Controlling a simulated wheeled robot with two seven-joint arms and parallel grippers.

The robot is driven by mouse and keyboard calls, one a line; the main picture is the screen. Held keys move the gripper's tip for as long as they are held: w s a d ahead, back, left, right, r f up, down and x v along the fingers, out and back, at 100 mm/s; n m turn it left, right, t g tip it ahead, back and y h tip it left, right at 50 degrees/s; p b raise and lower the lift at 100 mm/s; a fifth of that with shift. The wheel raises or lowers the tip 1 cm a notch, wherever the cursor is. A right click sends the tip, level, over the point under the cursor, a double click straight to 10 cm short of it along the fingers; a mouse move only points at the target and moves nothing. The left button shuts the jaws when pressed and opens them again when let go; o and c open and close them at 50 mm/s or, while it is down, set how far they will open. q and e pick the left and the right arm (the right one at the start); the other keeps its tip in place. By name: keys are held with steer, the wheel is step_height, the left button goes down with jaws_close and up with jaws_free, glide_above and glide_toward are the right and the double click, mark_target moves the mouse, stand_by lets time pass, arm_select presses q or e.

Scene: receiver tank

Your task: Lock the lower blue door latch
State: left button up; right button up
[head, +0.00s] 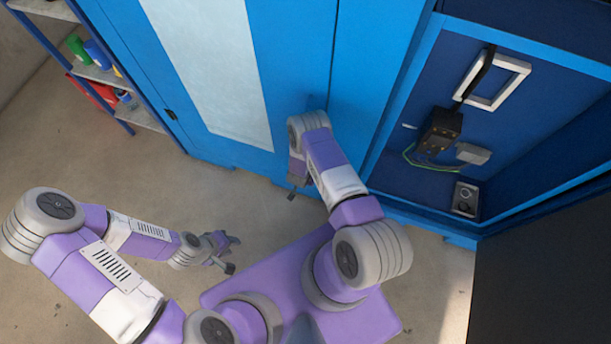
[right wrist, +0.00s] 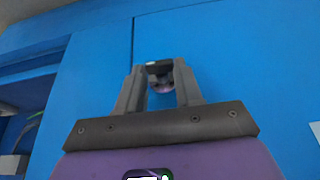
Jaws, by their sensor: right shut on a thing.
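The blue door (head: 298,50) stands shut in the head view, with a vertical seam near its right edge. In the right wrist view, the lower blue door latch (right wrist: 161,86) is a small dark piece close to the door face, largely covered by my fingers. My right gripper (right wrist: 158,68) is shut on it, its two fingers on either side. In the head view my right wrist hides the latch and the fingertips. My left gripper (head: 232,254) is open and empty, low over the floor and away from the door.
An open blue compartment (head: 425,70) to the right holds a white-framed handle (head: 515,82), a dark box with a cable (head: 438,130) and a small grey outlet box (head: 466,198). A shelf (head: 100,72) with bottles stands at left.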

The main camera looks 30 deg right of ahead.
stand_by(0.3)
steer(key=o, duration=1)
steer(key=shift+o, duration=0.2)
steer(key=p+v, duration=0.3)
steer(key=v, duration=0.4)
steer(key=shift+r, duration=0.25)
steer(key=shift+s+a, duration=0.1)
steer(key=shift+a, duration=0.1)
steer(key=s+a+r+n+y+p, duration=0.1)
steer(key=s+a+r+n+y, duration=0.1)
steer(key=s+a+r, duration=0.2)
steer(key=s+a+r+n+g+y+p, duration=0.1)
steer(key=s+a+r, duration=0.4)
steer(key=r, duration=0.5)
steer(key=s+a+r+n+g+y+p, duration=0.1)
steer(key=s+a+r+n+y, duration=0.3)
steer(key=r, duration=0.4)
steer(key=shift+s+a+p, duration=0.45)
steer(key=shift+a+p, duration=0.15)
steer(key=shift+p, duration=0.1)
